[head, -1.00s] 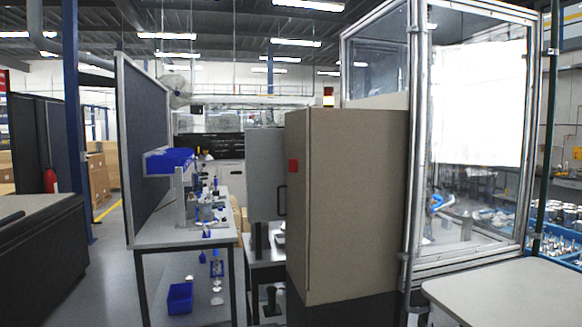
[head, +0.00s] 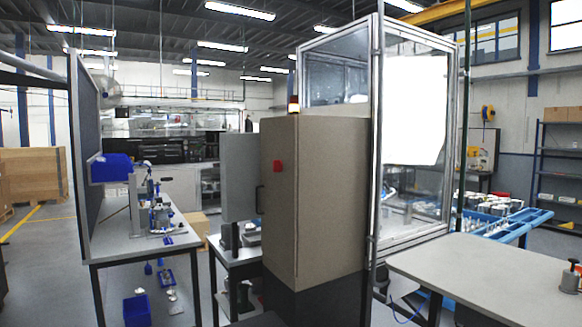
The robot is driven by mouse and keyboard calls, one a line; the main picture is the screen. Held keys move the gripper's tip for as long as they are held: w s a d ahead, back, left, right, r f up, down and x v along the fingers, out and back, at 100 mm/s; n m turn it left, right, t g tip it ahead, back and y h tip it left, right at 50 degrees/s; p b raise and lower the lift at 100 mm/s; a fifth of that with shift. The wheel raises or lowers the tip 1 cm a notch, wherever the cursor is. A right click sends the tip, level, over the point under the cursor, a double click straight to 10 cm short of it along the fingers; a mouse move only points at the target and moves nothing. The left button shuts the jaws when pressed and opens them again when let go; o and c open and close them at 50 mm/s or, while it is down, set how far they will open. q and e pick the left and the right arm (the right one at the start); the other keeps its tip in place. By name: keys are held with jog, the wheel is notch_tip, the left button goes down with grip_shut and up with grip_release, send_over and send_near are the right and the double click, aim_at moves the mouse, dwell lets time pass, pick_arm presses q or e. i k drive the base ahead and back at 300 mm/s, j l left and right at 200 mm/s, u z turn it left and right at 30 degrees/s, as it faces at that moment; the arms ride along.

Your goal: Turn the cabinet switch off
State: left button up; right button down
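A tall beige cabinet (head: 325,200) stands in the middle of the head view, on a dark base. A small red switch (head: 278,167) sits on its narrow left-hand face, near the upper part. The switch is too small to tell its position. A dark handle (head: 259,199) shows at the left edge of the cabinet, beside a grey panel. Neither of my grippers is in view.
A workbench (head: 150,243) with fixtures and blue bins stands left of the cabinet. A glass enclosure (head: 410,190) stands behind and right of it. A grey table (head: 490,270) fills the lower right. Open floor (head: 45,265) lies at far left.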

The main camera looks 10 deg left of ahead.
aim_at(278, 166)
jog(key=i+j+z, duration=0.1)
jog(key=j+z, duration=0.3)
jog(key=j, duration=0.35)
jog(key=j+z, duration=0.4)
jog(key=j, duration=0.4)
jog(key=k+j+z, duration=0.1)
jog(key=j+z, duration=0.25)
jog(key=j, duration=0.4)
